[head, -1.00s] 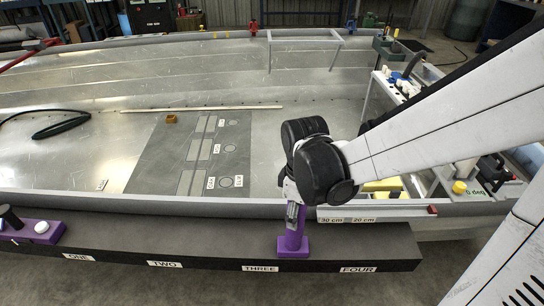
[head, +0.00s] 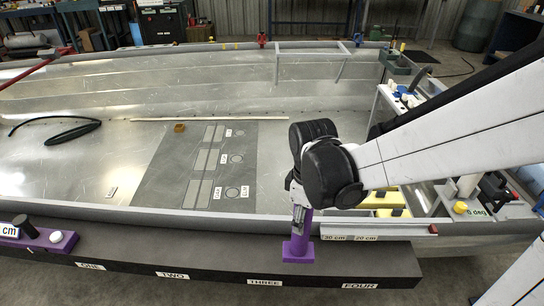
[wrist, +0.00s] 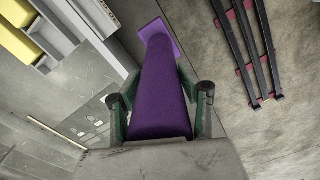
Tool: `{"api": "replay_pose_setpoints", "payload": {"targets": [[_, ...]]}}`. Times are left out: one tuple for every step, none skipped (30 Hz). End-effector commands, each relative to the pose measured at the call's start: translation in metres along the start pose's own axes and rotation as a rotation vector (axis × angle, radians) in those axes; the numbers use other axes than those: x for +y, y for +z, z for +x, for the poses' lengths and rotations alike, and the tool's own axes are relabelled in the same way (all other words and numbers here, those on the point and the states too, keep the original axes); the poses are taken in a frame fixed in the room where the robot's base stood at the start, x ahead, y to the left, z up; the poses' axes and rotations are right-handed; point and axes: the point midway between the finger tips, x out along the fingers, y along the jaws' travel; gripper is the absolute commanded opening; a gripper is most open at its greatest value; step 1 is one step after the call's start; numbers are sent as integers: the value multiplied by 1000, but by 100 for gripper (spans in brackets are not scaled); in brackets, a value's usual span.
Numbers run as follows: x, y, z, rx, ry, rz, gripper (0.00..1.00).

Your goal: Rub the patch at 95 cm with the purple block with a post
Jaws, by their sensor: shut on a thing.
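The purple block with a post (head: 298,250) is upright at the dark ledge between labels THREE and FOUR. My gripper (head: 298,212) is shut on its post from above. In the wrist view, the fingers of my gripper (wrist: 160,98) lie on either side of the purple post (wrist: 160,85), with the flat base (wrist: 160,32) beyond. Whether the base touches the ledge is hard to tell.
The hull's near rim (head: 130,208) lies between the ledge (head: 210,268) and the panel. A ruler strip (head: 390,230) marked 30 cm and 20 cm is right of my gripper. Another purple block (head: 38,240) is at the left.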

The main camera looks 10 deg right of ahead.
Motion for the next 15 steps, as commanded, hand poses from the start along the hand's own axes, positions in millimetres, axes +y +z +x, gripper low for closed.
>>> {"api": "replay_pose_setpoints", "payload": {"targets": [[0,0,-3,0,0,0,0],[0,0,-3,0,0,0,0],[0,0,-2,0,0,0,0],[0,0,-2,0,0,0,0],[0,0,-2,0,0,0,0],[0,0,-2,0,0,0,0],[0,0,-2,0,0,0,0],[0,0,-2,0,0,0,0],[0,0,-2,0,0,0,0],[0,0,-2,0,0,0,0],[0,0,-3,0,0,0,0],[0,0,-5,0,0,0,0],[0,0,-7,0,0,0,0],[0,0,-9,0,0,0,0],[0,0,-12,0,0,0,0]]}}
